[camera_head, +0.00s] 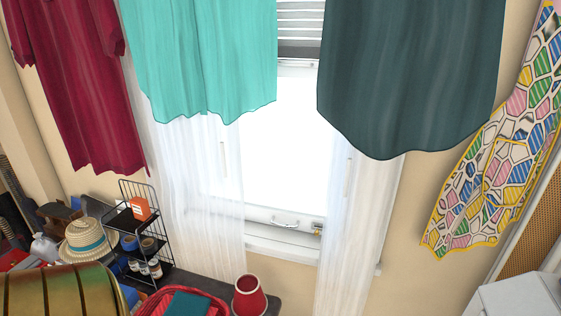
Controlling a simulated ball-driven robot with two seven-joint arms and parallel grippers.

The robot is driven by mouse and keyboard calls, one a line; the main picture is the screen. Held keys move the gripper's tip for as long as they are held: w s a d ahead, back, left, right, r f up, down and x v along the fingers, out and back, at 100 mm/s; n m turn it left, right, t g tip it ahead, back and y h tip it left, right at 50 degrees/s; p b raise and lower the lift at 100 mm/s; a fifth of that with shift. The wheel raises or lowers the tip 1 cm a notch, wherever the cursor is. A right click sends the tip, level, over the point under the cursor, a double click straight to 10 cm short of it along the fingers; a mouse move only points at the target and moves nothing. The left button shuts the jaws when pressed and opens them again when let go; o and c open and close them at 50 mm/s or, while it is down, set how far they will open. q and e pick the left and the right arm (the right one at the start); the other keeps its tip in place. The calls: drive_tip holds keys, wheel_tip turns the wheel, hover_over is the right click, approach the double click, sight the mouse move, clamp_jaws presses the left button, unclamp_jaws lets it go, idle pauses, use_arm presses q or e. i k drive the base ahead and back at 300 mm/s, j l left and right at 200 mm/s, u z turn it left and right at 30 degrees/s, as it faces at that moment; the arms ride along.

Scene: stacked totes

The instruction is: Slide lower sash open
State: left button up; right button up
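The window's lower sash (285,218) shows in the head view between two sheer white curtains. Its bottom rail carries a white handle (285,223) near the middle and a small brass-coloured fitting (318,226) to the right. The rail sits just above the white sill (283,246), and the sash looks down. The bright pane (285,150) is above the rail. Slatted blinds (299,30) cover the top of the window. Hanging clothes hide the upper corners of the frame. Neither of my grippers is in view.
A teal garment (205,60), a dark green one (410,75) and a crimson one (80,80) hang in front. A patterned apron (500,140) hangs right. Below left are a black wire rack (140,235), a straw hat (84,241), a red basket (222,304) and a red pot (249,299).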

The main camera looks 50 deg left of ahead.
sight(279, 216)
drive_tip(key=k+j+u, duration=0.1)
drive_tip(key=u, duration=1.4)
